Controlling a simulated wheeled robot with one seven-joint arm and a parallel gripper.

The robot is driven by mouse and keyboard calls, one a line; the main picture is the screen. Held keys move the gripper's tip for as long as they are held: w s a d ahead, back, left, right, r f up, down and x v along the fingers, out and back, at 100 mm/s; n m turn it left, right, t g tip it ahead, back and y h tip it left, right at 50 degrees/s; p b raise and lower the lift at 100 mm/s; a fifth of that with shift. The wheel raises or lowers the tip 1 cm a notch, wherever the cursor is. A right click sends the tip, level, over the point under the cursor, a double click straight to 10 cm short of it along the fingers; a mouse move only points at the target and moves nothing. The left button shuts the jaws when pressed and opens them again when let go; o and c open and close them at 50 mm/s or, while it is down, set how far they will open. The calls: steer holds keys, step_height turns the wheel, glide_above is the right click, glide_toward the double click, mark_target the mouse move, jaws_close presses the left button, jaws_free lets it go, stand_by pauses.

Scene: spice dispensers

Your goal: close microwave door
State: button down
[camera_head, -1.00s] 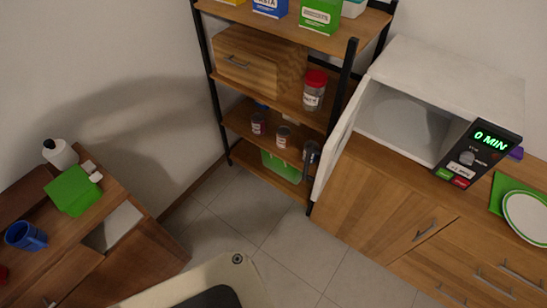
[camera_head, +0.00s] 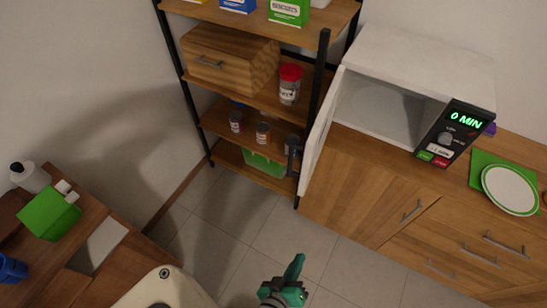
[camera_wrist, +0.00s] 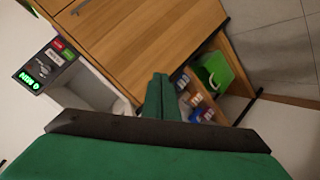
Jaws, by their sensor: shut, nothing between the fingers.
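The white microwave (camera_head: 425,60) stands on the wooden cabinet at the right. Its door (camera_head: 321,140) is wide open, swung out on the left side toward the shelf. The cavity (camera_head: 385,108) looks empty, and its panel (camera_head: 455,133) reads "0 MIN". In the wrist view, the panel (camera_wrist: 42,65) is at the left. My green gripper (camera_head: 295,268) is low in the head view, in front of the cabinet and below the door, apart from it. Its fingers (camera_wrist: 160,92) are together and empty in the wrist view.
A shelf rack with jars and boxes (camera_head: 232,60) stands left of the open door, close to it. A plate (camera_head: 510,189) lies right of the microwave. A wooden desk (camera_head: 118,270) is at lower left. The tiled floor (camera_head: 250,222) between is clear.

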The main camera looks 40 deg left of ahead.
steer(key=w+a+r+n+t+h, duration=0.1)
steer(key=w+a+r+n, duration=0.25)
steer(key=a, duration=0.35)
steer(key=w+a+r+n+t+h, duration=0.1)
steer(key=w+a+r+n+h, duration=0.15)
steer(key=w+a, duration=0.4)
steer(key=s+a+r+m+t+h, duration=0.1)
steer(key=s+a+r+t+h, duration=0.1)
steer(key=s+a+r, duration=0.55)
steer(key=s+a+r+m+t+h, duration=0.1)
steer(key=s+a+r+h, duration=0.3)
steer(key=r, duration=0.6)
steer(key=w+d+y, duration=0.2)
steer(key=w+d, duration=0.3)
steer(key=w, duration=0.8)
steer(key=shift+d, duration=0.1)
